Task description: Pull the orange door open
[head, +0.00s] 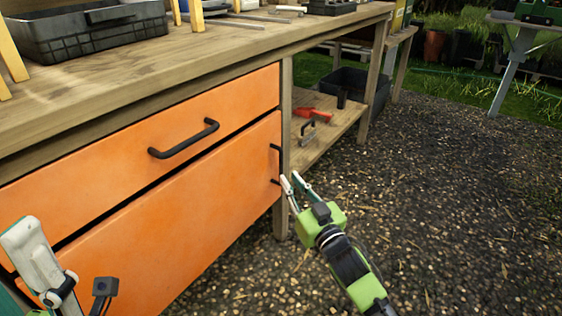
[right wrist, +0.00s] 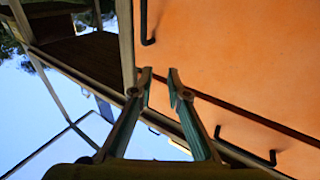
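The orange door (head: 190,232) is the lower front of the wooden workbench and looks closed. Its black upright handle (head: 273,162) is near its right edge. My right gripper (head: 290,178) is open and empty, just right of the handle's lower end. In the right wrist view, which looks upside down, the open fingers (right wrist: 160,72) are in front of the orange front and the door handle (right wrist: 146,22) lies beyond the tips. They do not appear to touch it. My left gripper (head: 40,262) shows only partly at the lower left.
An orange drawer (head: 100,165) with a black handle (head: 184,140) is above the door; that handle also shows in the wrist view (right wrist: 245,146). A wooden post (head: 286,100) and low shelf (head: 330,135) with a red tool stand right. Gravel ground is open to the right.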

